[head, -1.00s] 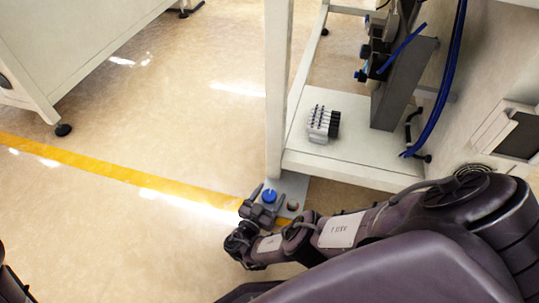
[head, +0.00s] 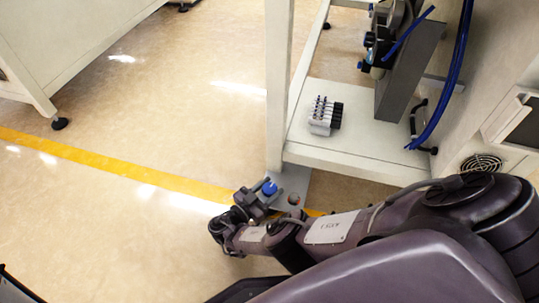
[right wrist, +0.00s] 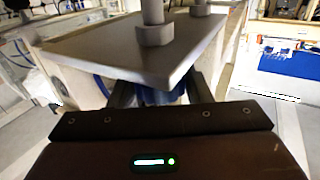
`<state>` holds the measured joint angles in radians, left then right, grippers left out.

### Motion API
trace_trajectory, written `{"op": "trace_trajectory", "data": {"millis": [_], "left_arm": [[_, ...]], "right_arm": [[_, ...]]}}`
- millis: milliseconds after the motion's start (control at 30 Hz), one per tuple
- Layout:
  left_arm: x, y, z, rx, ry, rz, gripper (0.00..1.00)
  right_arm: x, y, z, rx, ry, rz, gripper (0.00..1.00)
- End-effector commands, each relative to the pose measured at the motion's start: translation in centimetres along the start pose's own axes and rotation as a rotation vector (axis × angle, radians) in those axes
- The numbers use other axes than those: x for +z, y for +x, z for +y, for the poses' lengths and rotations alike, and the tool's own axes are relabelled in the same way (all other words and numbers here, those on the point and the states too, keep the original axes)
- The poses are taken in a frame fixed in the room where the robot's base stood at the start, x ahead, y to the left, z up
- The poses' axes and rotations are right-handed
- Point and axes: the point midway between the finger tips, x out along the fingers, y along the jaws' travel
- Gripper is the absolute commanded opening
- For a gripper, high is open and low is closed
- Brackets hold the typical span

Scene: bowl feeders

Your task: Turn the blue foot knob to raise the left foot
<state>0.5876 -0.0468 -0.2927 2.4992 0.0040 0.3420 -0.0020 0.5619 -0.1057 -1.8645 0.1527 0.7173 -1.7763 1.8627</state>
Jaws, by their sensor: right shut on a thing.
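The blue foot knob (head: 270,188) sits at the grey foot plate (head: 296,181), by the base of the white frame's near post. My right gripper (head: 265,191) is shut on the blue knob, with its fingers on either side of it. In the right wrist view, the knob (right wrist: 160,95) shows between the fingers under the grey plate (right wrist: 120,47), partly hidden by the plate and the gripper body. My left gripper is not in view.
A red-and-dark round part (head: 294,199) sits on the plate beside the knob. The white machine frame (head: 350,150) stands behind, carrying a small valve block (head: 325,116). Blue hoses (head: 447,90) hang at the right. The floor at left is open, crossed by a yellow line (head: 110,163).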

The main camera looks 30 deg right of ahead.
Motion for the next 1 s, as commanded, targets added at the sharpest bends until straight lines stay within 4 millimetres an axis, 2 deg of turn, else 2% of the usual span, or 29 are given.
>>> {"op": "trace_trajectory", "data": {"millis": [33,300,600,1000], "left_arm": [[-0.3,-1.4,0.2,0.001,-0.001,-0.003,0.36],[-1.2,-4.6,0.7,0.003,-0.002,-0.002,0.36],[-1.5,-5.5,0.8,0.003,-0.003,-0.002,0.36],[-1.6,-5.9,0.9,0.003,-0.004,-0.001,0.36]], "right_arm": [[0.6,0.0,-0.1,0.049,0.004,0.0,0.22],[0.5,0.0,-0.1,0.297,0.002,0.0,0.22],[0.1,0.1,0.0,0.435,-0.001,0.0,0.21],[0.0,0.1,0.0,0.507,-0.001,0.0,0.22]]}}
